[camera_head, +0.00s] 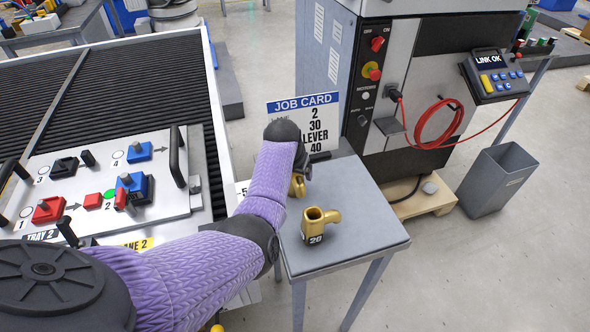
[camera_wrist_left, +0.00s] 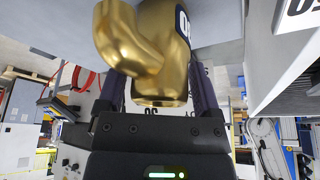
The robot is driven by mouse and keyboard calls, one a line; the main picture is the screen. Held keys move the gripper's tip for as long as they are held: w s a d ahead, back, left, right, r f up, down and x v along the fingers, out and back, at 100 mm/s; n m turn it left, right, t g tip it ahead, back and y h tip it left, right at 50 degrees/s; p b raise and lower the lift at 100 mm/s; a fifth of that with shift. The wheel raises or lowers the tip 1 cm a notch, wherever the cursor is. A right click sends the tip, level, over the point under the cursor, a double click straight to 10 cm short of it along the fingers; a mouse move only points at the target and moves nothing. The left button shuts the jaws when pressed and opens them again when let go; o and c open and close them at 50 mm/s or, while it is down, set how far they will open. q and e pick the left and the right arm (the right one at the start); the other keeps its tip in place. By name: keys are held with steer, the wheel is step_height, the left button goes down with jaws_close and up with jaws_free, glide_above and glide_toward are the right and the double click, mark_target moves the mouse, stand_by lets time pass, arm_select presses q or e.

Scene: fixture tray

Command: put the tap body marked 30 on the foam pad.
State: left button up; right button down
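A brass tap body (camera_wrist_left: 165,60) fills the top of the left wrist view, its bent spout at the left. Its label is cut off; only a 0 shows clearly, so I cannot read the full mark. My left gripper (camera_head: 303,172) is over the back left of the grey table, partly hidden by my arm. Its fingers (camera_wrist_left: 158,88) stand apart on either side of the tap body, with no clear contact. Part of this brass body (camera_head: 297,187) shows below the gripper. Another brass tap body (camera_head: 316,226), marked 20, stands upright nearer the front. I cannot make out the foam pad. My right gripper is out of view.
The grey table (camera_head: 365,235) is clear at its front and right. A job card (camera_head: 302,118) listing 2, 30, LEVER and 40 stands at the back. A white tray board (camera_head: 150,195) with coloured blocks lies left on the rollers. A grey bin (camera_head: 497,180) stands right.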

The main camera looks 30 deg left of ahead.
arm_select(q)
steer(key=shift+o, duration=0.7)
steer(key=shift+r, duration=0.25)
steer(key=p+v, duration=0.6)
steer(key=v, duration=0.5)
steer(key=shift+s+r, duration=0.2)
steer(key=shift+r, duration=0.15)
steer(key=shift+d+f, duration=0.1)
